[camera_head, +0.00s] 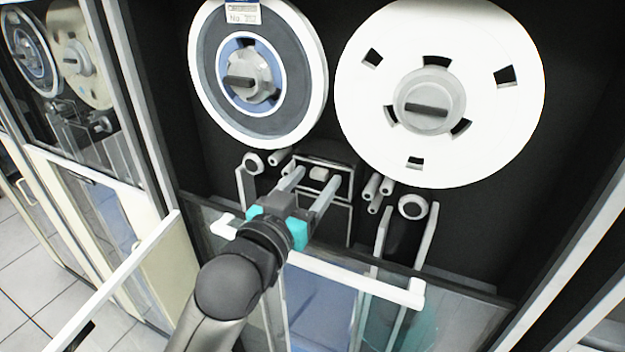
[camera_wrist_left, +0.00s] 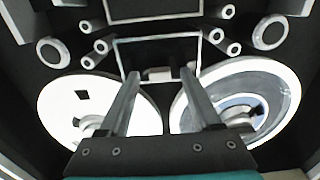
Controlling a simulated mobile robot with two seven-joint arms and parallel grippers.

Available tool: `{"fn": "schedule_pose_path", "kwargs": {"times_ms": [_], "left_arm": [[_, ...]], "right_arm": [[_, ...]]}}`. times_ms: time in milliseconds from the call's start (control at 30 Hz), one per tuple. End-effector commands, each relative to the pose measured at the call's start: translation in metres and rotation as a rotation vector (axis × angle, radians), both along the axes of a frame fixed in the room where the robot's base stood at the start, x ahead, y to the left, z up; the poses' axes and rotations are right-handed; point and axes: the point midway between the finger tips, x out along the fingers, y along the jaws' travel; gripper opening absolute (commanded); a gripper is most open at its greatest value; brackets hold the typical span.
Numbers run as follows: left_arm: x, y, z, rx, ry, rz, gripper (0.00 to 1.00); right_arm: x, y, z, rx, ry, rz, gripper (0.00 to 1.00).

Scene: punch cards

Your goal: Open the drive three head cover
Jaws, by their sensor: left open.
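The head cover (camera_head: 343,167) is a small dark box with a light edge, set between and below the two tape reels. It also shows in the left wrist view (camera_wrist_left: 155,53), upside down. A small pale knob (camera_head: 319,173) sticks out of its front. My left gripper (camera_head: 314,178) is open, with one finger on either side of the knob. In the left wrist view the gripper (camera_wrist_left: 160,74) spans the knob, and I see a gap at each finger. The cover looks closed. My right gripper is not in view.
A blue-grey reel (camera_head: 289,105) and a white reel (camera_head: 480,125) sit above the cover. Several rollers (camera_head: 411,206) flank it. A glass panel with a white top bar (camera_head: 350,278) stands lowered in front of the drive. A neighbouring drive (camera_head: 75,62) is at the left.

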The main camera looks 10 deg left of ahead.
Motion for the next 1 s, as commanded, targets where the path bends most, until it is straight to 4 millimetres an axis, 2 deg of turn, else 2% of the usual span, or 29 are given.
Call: {"fn": "schedule_pose_path", "kwargs": {"times_ms": [267,833,1000], "left_arm": [[0.0009,-0.0005,0.0001,0.0,-0.001,0.0,0.65],[0.0007,-0.0002,0.0,0.0,-0.001,0.0,0.01],[0.0006,-0.0003,0.0,0.0,-0.001,0.0,0.0]], "right_arm": [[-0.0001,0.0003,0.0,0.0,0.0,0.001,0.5],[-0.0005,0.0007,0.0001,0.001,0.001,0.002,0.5],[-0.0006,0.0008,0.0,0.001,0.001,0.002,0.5]]}}
